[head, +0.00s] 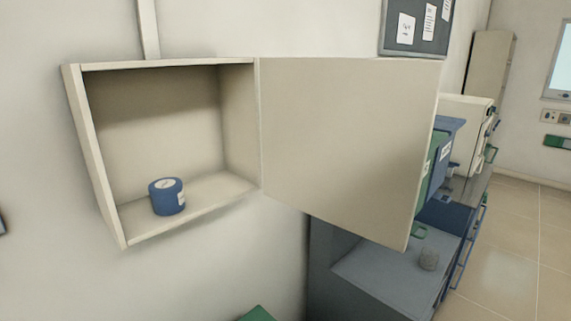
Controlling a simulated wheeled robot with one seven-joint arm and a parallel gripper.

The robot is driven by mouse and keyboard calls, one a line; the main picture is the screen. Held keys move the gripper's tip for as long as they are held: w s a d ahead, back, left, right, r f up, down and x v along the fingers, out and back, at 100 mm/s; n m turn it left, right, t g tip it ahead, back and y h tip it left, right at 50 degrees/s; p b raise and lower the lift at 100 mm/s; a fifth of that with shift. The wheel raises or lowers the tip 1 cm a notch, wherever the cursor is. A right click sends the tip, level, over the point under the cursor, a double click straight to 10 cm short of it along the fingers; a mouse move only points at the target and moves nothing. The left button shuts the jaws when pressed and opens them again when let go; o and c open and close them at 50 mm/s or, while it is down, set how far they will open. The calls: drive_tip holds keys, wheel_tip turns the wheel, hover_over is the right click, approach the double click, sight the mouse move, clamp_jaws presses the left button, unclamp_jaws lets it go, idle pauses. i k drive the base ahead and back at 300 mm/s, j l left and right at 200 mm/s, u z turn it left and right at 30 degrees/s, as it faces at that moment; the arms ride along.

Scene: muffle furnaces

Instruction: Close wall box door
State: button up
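The wall box (92,160) is a cream open-fronted cabinet fixed to the wall at the left of the head view. Its door (345,145) is a plain flat cream panel, attached along the box's right front edge and swung wide open to the right. A small blue jar (167,197) with white labels stands upright on the box floor. No handle shows on the visible face of the door. My gripper is not in view.
Green, blue and white equipment stands farther back, partly hidden by the door. A dark notice board (416,27) hangs above. Tiled floor (515,250) is clear at the right.

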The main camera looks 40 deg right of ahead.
sight(345, 141)
drive_tip(key=l+u, duration=0.35)
drive_tip(key=k+l+u, duration=0.1)
drive_tip(key=l+u, duration=0.3)
drive_tip(key=k+l+u, duration=0.1)
drive_tip(key=l+u, duration=0.25)
drive_tip(key=k+l+u, duration=0.1)
drive_tip(key=l, duration=0.4)
drive_tip(key=k+l+u, duration=0.1)
drive_tip(key=k+l, duration=0.25)
drive_tip(key=l, duration=0.15)
drive_tip(key=k+l, duration=0.2)
drive_tip(key=l, duration=0.25)
drive_tip(key=k+l+u, duration=0.15)
drive_tip(key=l, duration=0.3)
drive_tip(key=k+l+u, duration=0.1)
drive_tip(key=k+l, duration=0.45)
drive_tip(key=l, duration=0.15)
drive_tip(key=k+l, duration=0.2)
drive_tip(key=l, duration=0.2)
drive_tip(key=l+z, duration=0.25)
drive_tip(key=k+l, duration=0.05)
drive_tip(key=l, duration=0.05)
